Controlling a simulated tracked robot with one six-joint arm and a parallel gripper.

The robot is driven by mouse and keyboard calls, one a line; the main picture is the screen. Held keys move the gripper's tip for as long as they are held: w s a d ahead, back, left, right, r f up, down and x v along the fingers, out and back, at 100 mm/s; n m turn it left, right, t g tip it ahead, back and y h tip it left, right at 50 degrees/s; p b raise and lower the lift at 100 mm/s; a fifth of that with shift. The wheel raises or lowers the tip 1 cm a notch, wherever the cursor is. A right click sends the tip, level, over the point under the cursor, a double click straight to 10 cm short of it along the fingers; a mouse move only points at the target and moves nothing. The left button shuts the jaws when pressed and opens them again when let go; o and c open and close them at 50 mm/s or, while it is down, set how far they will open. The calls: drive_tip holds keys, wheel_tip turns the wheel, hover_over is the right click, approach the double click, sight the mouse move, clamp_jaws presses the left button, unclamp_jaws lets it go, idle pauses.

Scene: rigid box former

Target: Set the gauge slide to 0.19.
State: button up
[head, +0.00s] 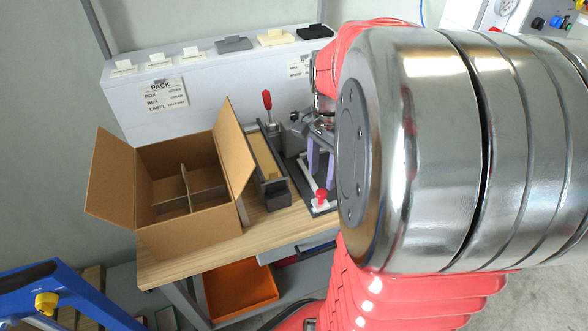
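A dark-framed fixture (291,168) with a white strip stands on the wooden table, right of the cardboard box. A small red knob (320,197) on a white base is at its front end. I cannot tell for sure which part is the gauge slide, and no scale reading is legible. My gripper (321,170) points down over this fixture, with two lavender fingers that look apart, their tips a little above and behind the red knob. My own silver and red arm hides the fixture's right side and part of the gripper.
An open cardboard box (185,230) with dividers stands left on the table (290,226). A long grey device (278,192) with a red-handled lever (267,100) lies between box and fixture. A white shelf (205,73) with small stacks is behind. An orange bin (240,288) is below.

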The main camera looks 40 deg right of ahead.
sight(320, 192)
wheel_tip(320, 192, down, 8)
drive_tip(key=shift+f, duration=0.1)
idle(0.4)
clamp_jaws()
idle(0.4)
drive_tip(key=shift+a, duration=0.15)
